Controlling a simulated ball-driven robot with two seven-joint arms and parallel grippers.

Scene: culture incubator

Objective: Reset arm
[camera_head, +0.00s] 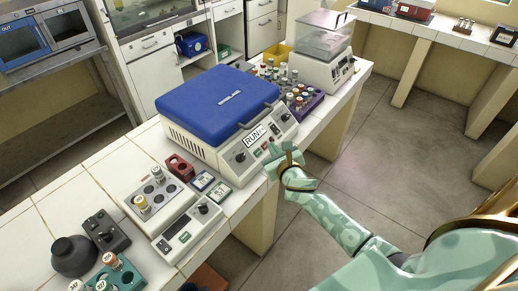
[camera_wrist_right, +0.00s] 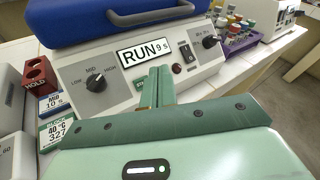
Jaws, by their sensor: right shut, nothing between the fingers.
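My right gripper (camera_head: 286,160) is at the front of a white machine with a blue lid (camera_head: 218,100). Its pale green fingers are closed together with nothing between them. In the right wrist view the shut fingers (camera_wrist_right: 155,86) point at the machine's front panel, just below its "RUN 9 s" display (camera_wrist_right: 144,52). I cannot tell whether the fingertips touch the panel. The lid is down. My left gripper is not in view.
The machine stands on a white tiled bench. Left of it are a red block (camera_head: 180,168), a block with vials (camera_head: 158,198) and a dark stand (camera_head: 105,232). Behind it are a purple rack (camera_head: 305,103) and a clear-lidded device (camera_head: 321,68). Open floor (camera_head: 395,140) lies right of the bench.

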